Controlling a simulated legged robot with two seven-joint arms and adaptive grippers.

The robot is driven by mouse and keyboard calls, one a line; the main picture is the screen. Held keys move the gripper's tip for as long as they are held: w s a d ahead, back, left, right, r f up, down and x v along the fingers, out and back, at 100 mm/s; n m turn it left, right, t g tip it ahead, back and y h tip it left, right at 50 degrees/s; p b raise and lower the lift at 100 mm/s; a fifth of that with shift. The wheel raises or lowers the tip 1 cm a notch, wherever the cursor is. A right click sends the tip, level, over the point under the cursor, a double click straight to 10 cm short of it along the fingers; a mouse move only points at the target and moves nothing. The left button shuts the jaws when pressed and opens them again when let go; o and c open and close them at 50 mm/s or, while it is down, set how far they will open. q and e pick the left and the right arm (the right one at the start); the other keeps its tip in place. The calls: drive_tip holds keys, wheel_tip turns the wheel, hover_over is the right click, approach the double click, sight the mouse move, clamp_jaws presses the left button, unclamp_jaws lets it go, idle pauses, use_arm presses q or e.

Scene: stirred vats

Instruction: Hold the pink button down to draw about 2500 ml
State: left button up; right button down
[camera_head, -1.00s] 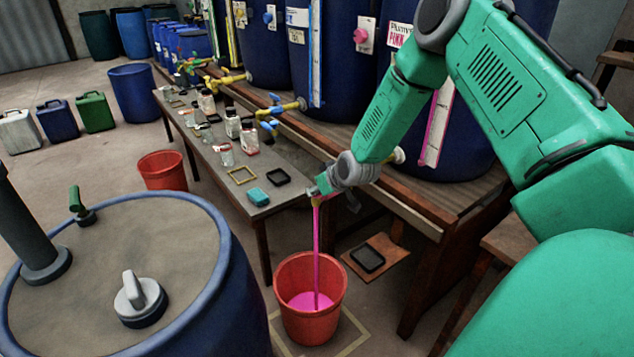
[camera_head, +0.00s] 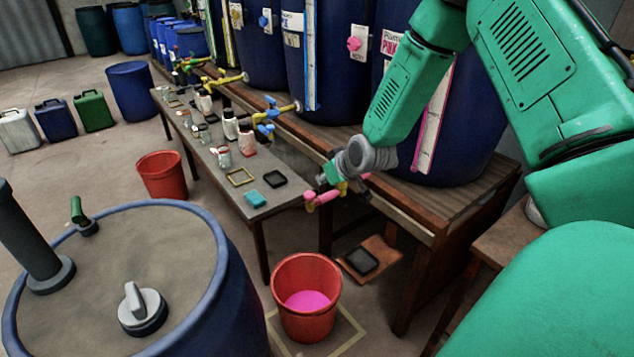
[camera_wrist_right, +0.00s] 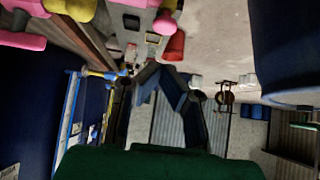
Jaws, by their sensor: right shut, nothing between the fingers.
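A round pink button (camera_head: 354,44) sits on a white plate on a blue vat, clear of my right gripper. My right gripper (camera_head: 328,182) is shut and empty, just above and beside a pink tap (camera_head: 325,197); whether they touch I cannot tell. Pink and yellow tap parts (camera_wrist_right: 25,40) show at the upper left of the right wrist view. No stream falls from the tap. A red bucket (camera_head: 305,325) stands below it on the floor with pink liquid (camera_head: 307,300) in it. A pink-marked gauge strip (camera_head: 433,120) runs down the right vat, partly behind my arm. My left gripper is out of view.
A bench (camera_head: 440,222) carries the vats. A low table (camera_head: 222,185) holds jars and small trays. A second red bucket (camera_head: 162,180) stands behind the big blue drum (camera_head: 228,290). A black tray (camera_head: 361,261) lies on a brown board.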

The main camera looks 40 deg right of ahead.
drive_tip(key=v, duration=0.3)
drive_tip(key=shift+w+a, duration=0.1)
drive_tip(key=shift+a, duration=0.1)
drive_tip(key=shift+d+f, duration=0.1)
drive_tip(key=shift+d, duration=0.15)
drive_tip(key=shift+a, duration=0.25)
